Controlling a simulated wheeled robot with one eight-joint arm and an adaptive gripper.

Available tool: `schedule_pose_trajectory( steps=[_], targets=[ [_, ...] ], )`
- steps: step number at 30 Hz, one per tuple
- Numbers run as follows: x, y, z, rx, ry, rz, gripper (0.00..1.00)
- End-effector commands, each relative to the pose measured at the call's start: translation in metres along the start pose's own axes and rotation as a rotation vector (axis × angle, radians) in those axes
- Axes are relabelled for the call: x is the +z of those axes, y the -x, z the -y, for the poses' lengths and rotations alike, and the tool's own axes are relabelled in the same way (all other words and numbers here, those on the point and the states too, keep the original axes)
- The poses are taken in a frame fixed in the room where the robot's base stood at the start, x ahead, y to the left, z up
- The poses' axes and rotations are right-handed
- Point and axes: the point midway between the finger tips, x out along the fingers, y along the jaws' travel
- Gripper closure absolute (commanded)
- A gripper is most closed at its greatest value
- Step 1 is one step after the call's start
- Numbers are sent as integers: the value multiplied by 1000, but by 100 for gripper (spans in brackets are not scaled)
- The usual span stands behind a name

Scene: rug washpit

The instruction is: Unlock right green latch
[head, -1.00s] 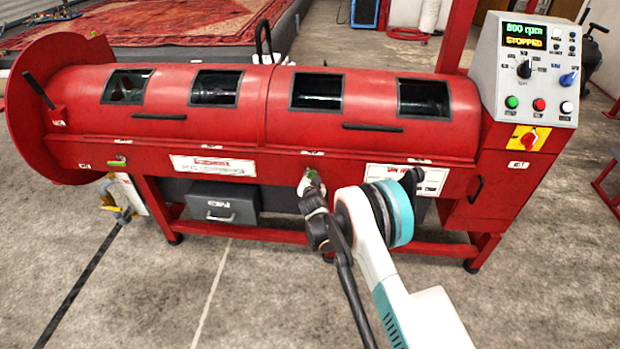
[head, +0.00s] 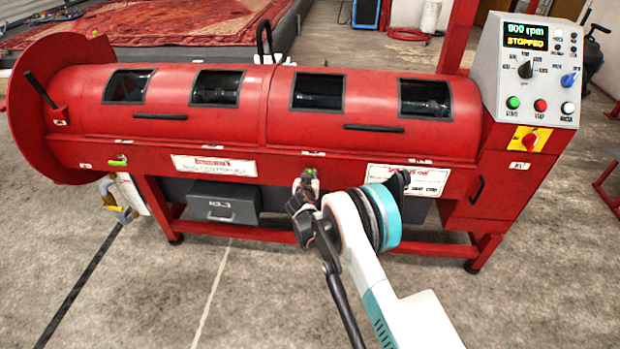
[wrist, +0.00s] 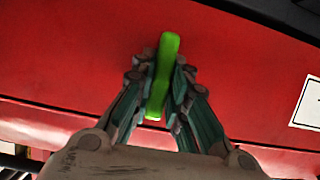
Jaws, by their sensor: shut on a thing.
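The right green latch (wrist: 162,78) stands out on the red front of the machine. In the wrist view my gripper (wrist: 157,85) has its fingers closed on both sides of it. The latch looks close to upright there, leaning slightly. In the head view only a small green part of this latch (head: 311,173) shows above my gripper (head: 304,192), and the rest is hidden behind it. The left green latch (head: 119,161) is on the machine's front at the far left and lies roughly level.
The red machine (head: 235,140) has several dark windows, two lid handles and a control panel (head: 527,70) reading STOPPED at the right. A grey drawer box (head: 222,206) hangs below it. A yellow-handled item (head: 123,214) is at the lower left. The concrete floor in front is mostly clear.

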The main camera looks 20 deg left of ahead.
Motion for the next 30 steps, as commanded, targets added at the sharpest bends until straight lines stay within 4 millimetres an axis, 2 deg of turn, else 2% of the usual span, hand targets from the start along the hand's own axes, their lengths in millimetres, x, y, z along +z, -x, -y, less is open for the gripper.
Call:
schedule_pose_trajectory(
  steps=[7, 8, 9, 10, 23, 26, 30],
  targets=[
    [1, 0, 0, 0, 0, 1, 100],
    [1, 0, 0, 0, 0, 1, 78],
    [1, 0, 0, 0, 0, 1, 69],
    [1, 0, 0, 0, 0, 1, 65],
    [0, 5, 0, -1, 0, 0, 65],
    [0, 17, 1, -2, -1, 0, 65],
    [0, 44, 1, -2, 1, 0, 65]
  ],
)
